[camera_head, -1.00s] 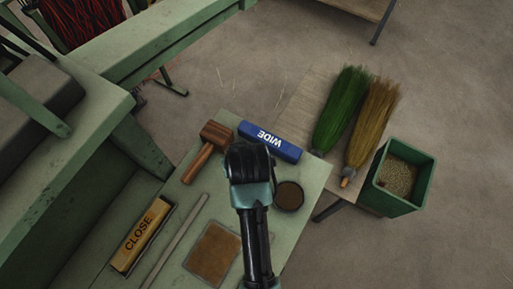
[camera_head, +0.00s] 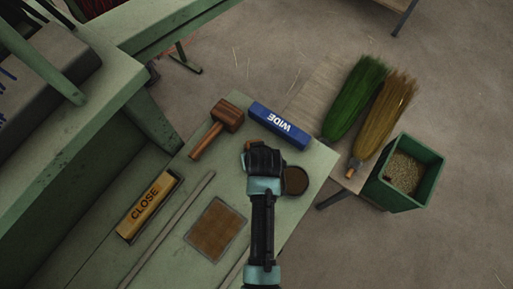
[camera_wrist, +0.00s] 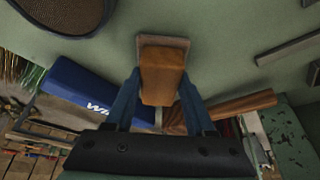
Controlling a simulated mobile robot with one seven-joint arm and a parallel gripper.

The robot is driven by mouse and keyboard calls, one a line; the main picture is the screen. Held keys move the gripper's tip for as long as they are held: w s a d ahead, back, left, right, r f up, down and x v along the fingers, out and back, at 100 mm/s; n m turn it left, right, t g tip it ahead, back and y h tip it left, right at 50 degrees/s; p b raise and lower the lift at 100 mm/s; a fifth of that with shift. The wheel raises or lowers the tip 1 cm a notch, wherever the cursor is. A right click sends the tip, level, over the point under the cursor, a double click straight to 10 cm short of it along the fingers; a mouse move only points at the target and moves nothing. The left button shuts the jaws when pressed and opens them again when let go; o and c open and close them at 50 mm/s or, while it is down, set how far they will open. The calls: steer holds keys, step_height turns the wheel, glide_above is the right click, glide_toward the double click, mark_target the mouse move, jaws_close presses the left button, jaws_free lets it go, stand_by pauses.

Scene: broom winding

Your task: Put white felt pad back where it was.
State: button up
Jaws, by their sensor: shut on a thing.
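My gripper (camera_head: 262,150) is over the green bench top, between the mallet and the round dark tin. In the wrist view my gripper (camera_wrist: 162,100) has its two blue fingers closed on the sides of an orange-brown wooden block (camera_wrist: 162,75). A pale greyish pad (camera_wrist: 150,42) shows at the block's far end, mostly hidden behind it; it may be the white felt pad. In the head view only a small brown bit (camera_head: 249,145) shows by the fingers. I cannot tell whether the pad touches the bench.
Around it lie the mallet (camera_head: 228,116), blue WIDE block (camera_head: 279,125), round tin (camera_head: 295,181), brown square in a tray (camera_head: 215,230), a rod (camera_head: 172,224) and the CLOSE block (camera_head: 146,207).

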steer(key=shift+f, duration=0.15)
steer(key=o, duration=1.2)
steer(key=a+v, duration=0.1)
steer(key=v, duration=1.1)
steer(key=w+r+t, duration=0.4)
steer(key=w+r, duration=0.3)
steer(key=r, duration=0.3)
steer(key=w+r+t, duration=0.3)
steer(key=w+r, duration=0.3)
steer(key=r, duration=0.3)
step_height(320, 180, up, 16)
steer(key=w+m+t, duration=0.1)
steer(key=w+t, duration=0.2)
steer(key=t, duration=0.2)
steer(key=s+r+t, duration=0.3)
steer(key=s+r, duration=0.1)
steer(key=r, duration=0.5)
steer(key=s+r+t, duration=0.4)
steer(key=r, duration=0.6)
steer(key=s+r+t, duration=0.3)
steer(key=s+r, duration=0.1)
steer(key=r, duration=0.6)
steer(key=shift+d+r+m+t+h, duration=0.1)
steer(key=shift+r+m+t+h, duration=0.05)
steer(key=shift+m+t+h, duration=0.25)
